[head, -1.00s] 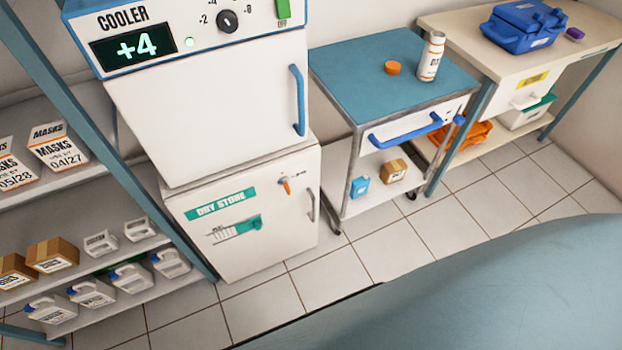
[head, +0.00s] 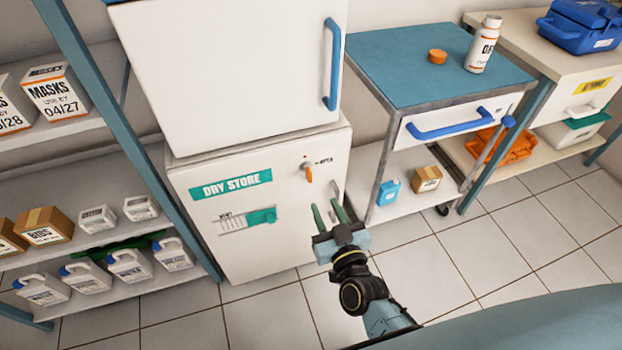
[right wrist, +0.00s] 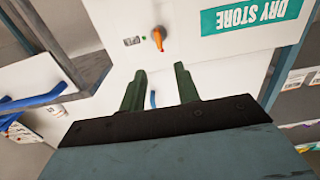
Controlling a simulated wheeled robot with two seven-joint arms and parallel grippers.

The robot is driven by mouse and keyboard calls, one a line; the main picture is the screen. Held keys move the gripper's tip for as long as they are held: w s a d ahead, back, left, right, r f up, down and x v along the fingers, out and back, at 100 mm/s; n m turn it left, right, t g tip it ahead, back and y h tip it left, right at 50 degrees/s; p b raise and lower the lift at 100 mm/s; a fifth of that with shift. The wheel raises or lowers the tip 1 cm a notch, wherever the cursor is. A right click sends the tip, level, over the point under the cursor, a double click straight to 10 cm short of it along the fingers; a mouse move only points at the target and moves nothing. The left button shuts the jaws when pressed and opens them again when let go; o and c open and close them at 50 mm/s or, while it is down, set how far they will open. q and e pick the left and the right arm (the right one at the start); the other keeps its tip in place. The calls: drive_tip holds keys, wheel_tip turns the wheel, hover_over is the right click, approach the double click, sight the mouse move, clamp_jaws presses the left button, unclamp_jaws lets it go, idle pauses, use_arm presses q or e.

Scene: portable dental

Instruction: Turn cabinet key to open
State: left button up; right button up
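The cabinet is the white dry store (head: 250,240) under the cooler, with a green label and a grey door handle at its right edge. Its orange key (head: 308,174) sits in the lock near the top right of the door, beside a small printed mark. In the right wrist view the key (right wrist: 158,36) shows beyond the fingertips, apart from them. My right gripper (head: 328,208) is open and empty, in front of the door's right side, below the key. It also shows in the right wrist view (right wrist: 160,80), its two green fingers spread. My left gripper is not in view.
The cooler (head: 230,70) stands on the dry store. A blue-topped trolley (head: 400,65) with a blue drawer handle stands close on the right. A shelf rack (head: 85,135) with boxes and jugs stands on the left. The tiled floor (head: 490,250) in front is clear.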

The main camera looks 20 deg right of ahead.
sight(311, 176)
drive_tip(key=w+b, duration=0.1)
drive_tip(key=w, duration=0.3)
drive_tip(key=w+b, duration=0.1)
drive_tip(key=w, duration=0.4)
drive_tip(key=shift+w+a+f+b, duration=0.1)
drive_tip(key=shift+w+a+b, duration=0.15)
drive_tip(key=shift+b, duration=0.1)
drive_tip(key=shift+w, duration=0.7)
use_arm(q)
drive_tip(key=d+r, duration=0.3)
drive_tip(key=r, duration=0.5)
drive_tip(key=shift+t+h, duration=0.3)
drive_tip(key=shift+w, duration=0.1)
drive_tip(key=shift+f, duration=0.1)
use_arm(e)
clamp_jaws()
